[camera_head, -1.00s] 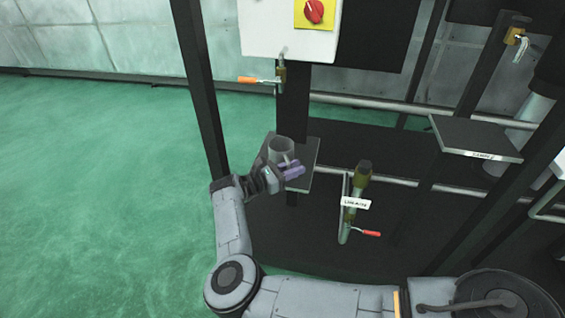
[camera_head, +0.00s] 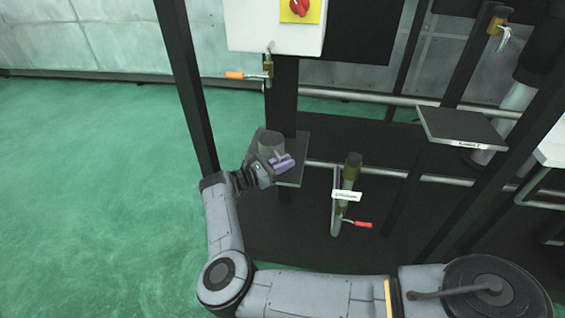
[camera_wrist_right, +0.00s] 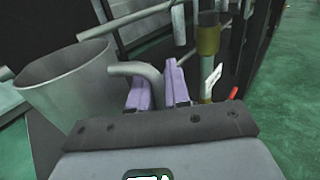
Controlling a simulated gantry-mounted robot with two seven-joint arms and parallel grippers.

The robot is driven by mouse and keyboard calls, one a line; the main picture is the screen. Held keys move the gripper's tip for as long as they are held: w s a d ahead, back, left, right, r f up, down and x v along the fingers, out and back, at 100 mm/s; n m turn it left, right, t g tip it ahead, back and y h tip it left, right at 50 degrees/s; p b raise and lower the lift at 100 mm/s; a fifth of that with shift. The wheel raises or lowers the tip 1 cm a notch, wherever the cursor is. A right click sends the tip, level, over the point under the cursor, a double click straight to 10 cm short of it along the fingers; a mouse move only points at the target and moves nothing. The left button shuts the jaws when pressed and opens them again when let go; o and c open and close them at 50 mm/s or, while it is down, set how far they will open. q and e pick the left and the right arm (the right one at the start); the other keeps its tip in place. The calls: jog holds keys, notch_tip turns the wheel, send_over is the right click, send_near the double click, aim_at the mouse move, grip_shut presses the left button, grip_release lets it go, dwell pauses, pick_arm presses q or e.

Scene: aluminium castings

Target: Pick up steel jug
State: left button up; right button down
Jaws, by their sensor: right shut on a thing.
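The steel jug (camera_head: 270,144) is a grey, open-topped vessel standing upright at the small dark shelf (camera_head: 292,172) in the head view. In the right wrist view the jug (camera_wrist_right: 62,88) fills the left side, with its curved handle (camera_wrist_right: 145,72) reaching to the purple fingers. My right gripper (camera_head: 284,162) is at the jug's near right side, and its purple fingers (camera_wrist_right: 160,88) are shut on the handle. Whether the jug's base touches the shelf is hidden. My left gripper is not in view.
A valve with an orange lever (camera_head: 236,75) hangs above the shelf, under a white box (camera_head: 272,35) with a red knob. A vertical pipe with a red lever (camera_head: 362,224) stands to the right. A dark post (camera_head: 188,90) rises to the left. Another shelf (camera_head: 462,126) is farther right.

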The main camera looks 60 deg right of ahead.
jog(key=shift+r, duration=0.25)
jog(key=s+d+r+p, duration=0.2)
jog(key=s+r+p, duration=0.8)
jog(key=p, duration=1)
jog(key=shift+s+r, duration=0.15)
jog(key=shift+s, duration=0.45)
jog(key=shift+s, duration=0.1)
jog(key=shift+r, duration=0.1)
dwell(0.5)
